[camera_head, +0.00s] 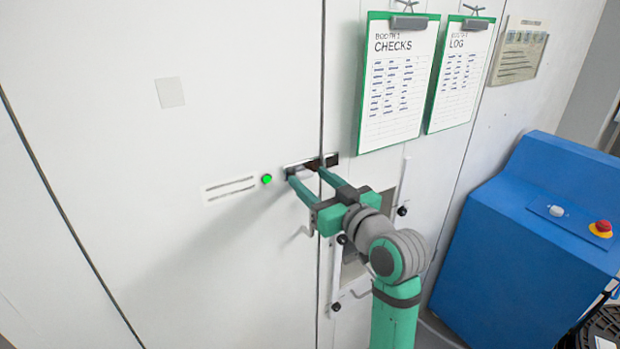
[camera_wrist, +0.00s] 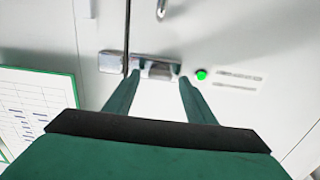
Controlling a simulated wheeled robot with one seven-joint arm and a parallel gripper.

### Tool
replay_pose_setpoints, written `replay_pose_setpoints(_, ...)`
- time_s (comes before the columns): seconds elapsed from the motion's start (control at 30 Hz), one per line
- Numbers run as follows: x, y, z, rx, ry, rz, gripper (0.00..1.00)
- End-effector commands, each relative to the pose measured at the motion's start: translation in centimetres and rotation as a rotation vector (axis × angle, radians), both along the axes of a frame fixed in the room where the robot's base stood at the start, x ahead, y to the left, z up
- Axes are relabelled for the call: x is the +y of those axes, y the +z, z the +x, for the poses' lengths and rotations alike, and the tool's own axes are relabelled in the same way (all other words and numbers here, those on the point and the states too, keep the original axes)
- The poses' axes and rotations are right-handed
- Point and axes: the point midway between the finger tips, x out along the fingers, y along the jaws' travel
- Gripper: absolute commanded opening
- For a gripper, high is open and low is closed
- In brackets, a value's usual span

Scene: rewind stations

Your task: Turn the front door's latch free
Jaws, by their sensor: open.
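The front door is a white panel (camera_head: 150,190) on the left in the head view, with a dark vertical seam at its right edge. The latch (camera_head: 297,168) is a small metal fitting on a plate that spans the seam. It also shows in the wrist view (camera_wrist: 157,70). My gripper (camera_head: 302,174) is open, its two green fingers pointing at the latch, one on either side of its middle part. In the wrist view my gripper (camera_wrist: 160,77) has its fingertips at the plate. I cannot tell whether they touch it.
A green light (camera_head: 267,179) glows left of the latch, beside a label (camera_head: 230,189). Clipboards marked CHECKS (camera_head: 396,85) and LOG (camera_head: 462,80) hang to the upper right. A blue console (camera_head: 520,250) with a red button (camera_head: 601,228) stands at right.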

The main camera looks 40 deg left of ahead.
Motion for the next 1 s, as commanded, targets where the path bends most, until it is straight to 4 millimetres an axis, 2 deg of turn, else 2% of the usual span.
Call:
replay_pose_setpoints(0.2,1.33,-0.03,0.57,0.001,0.000,0.000,0.50)
replay_pose_setpoints(0.47,1.32,-0.03,0.70,0.000,-0.003,0.000,0.50)
replay_pose_setpoints(0.5,1.31,-0.03,0.70,0.000,-0.003,0.000,0.48)
replay_pose_setpoints(0.67,1.30,-0.04,0.70,0.001,-0.003,0.000,0.09)
replay_pose_setpoints(1.0,1.30,-0.04,0.72,0.031,-0.003,0.013,0.09)
